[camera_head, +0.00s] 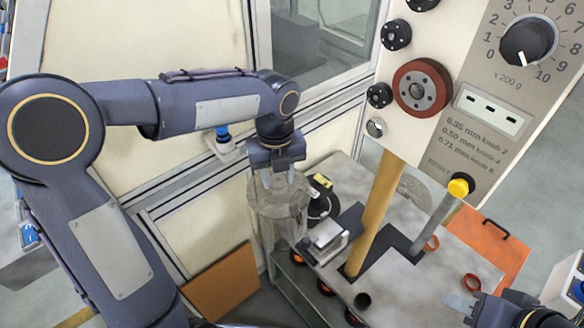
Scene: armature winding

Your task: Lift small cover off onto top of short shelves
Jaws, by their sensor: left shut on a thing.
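A clear, see-through round cover (276,207) stands upright near the middle of the head view, at the left end of the grey bench. My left gripper (279,176) points down and is shut at the top of this cover. The contact point is small, and I cannot tell whether the cover is lifted or resting. My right gripper (461,302) is at the lower right, beside the bench's front edge and away from the cover. Its finger opening is not clear. I cannot tell which furniture is the short shelves.
A tan post (375,215) rises from the grey bench (400,285) right of the cover, below a panel with a red wheel (422,88). A metal block (327,236) sits between cover and post. An orange board (490,243) is at the right; a brown board (222,283) is lower left.

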